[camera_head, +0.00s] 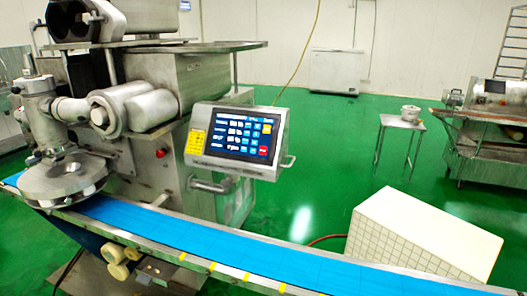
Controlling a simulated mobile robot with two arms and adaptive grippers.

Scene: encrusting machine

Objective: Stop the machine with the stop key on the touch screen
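The touch screen (240,133) is set in a grey metal panel on the front of the encrusting machine (200,85). It is lit, with a dark blue background and rows of white and blue keys. A red key (263,150) sits at its lower right, and an orange key (266,129) is above it. The lettering is too small to read, so I cannot tell for certain which is the stop key. A yellow label (195,142) is left of the screen. Neither of my grippers is in view.
A blue conveyor belt (240,252) runs across the front below the screen. A white tiled block (420,240) stands at the right. A small table (401,124) with a pot and a white chest freezer (336,72) are farther back. Green floor is open between them.

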